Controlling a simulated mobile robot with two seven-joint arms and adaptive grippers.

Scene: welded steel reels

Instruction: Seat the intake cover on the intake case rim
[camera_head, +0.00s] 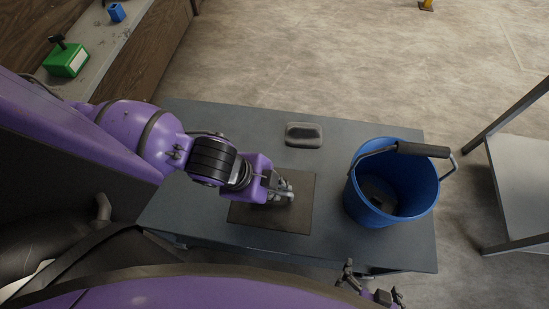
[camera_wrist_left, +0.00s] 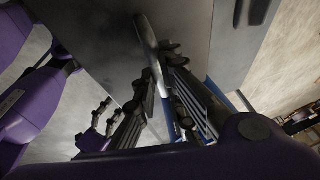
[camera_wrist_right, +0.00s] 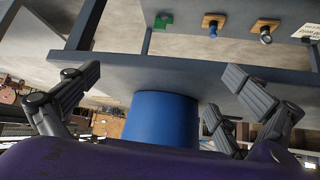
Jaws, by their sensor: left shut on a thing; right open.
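My left gripper (camera_head: 284,192) is low over a dark square mat (camera_head: 297,215) on the table. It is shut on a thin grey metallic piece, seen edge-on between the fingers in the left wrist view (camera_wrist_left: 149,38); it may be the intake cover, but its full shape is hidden. A grey-green rounded rectangular piece with a raised rim (camera_head: 304,134) lies on the table beyond the mat, apart from the gripper; it may be the intake case. My right gripper (camera_head: 372,283) is open and empty at the table's near edge. Its spread fingers show in the right wrist view (camera_wrist_right: 165,88).
A blue bucket (camera_head: 362,208) with a dark-gripped handle and something dark inside stands on the grey table (camera_head: 225,125) at right. A green box (camera_head: 67,58) and a small blue block (camera_head: 117,12) are on the counter at upper left. Another table (camera_head: 520,175) stands at right.

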